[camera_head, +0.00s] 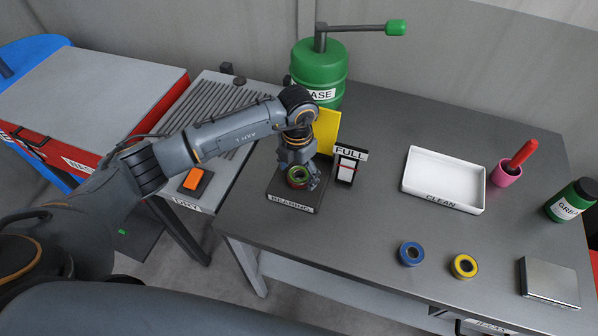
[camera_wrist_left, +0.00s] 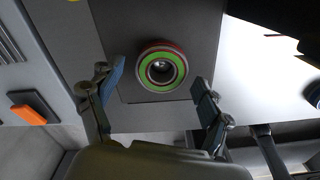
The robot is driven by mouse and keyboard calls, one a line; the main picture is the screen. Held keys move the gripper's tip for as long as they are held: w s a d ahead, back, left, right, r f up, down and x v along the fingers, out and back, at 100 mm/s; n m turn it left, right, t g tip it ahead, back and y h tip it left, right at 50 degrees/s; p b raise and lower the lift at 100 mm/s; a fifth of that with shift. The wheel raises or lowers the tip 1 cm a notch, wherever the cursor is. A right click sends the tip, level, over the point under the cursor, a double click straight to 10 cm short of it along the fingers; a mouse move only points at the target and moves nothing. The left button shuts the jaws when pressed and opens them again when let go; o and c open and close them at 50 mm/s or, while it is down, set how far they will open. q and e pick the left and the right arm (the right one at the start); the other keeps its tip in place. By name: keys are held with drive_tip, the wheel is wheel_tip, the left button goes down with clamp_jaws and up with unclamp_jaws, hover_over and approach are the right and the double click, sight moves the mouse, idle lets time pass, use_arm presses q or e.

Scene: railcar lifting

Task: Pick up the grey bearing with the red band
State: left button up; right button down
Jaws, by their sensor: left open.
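The bearing (camera_wrist_left: 162,68) shows in the left wrist view as a ring with a green face, a red band at its outer edge and a grey centre. It lies on the dark stand labelled BEARING (camera_head: 291,203). In the head view the bearing (camera_head: 298,175) is partly covered by my left gripper (camera_head: 302,182), which points down over it. In the left wrist view my left gripper (camera_wrist_left: 159,76) is open, with one finger on each side of the bearing and a visible gap to each. My right gripper is not in view.
A yellow panel (camera_head: 327,131) and a FULL gauge (camera_head: 348,165) stand close behind the bearing. A green grease pump (camera_head: 319,73) is farther back. A blue ring (camera_head: 411,253), a yellow ring (camera_head: 464,266) and a white CLEAN tray (camera_head: 443,205) are to the right.

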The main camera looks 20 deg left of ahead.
use_arm(q)
drive_tip(key=shift+f, duration=0.2)
drive_tip(key=c, duration=1.5)
drive_tip(key=shift+w+r, duration=0.1)
drive_tip(key=shift+r, duration=0.1)
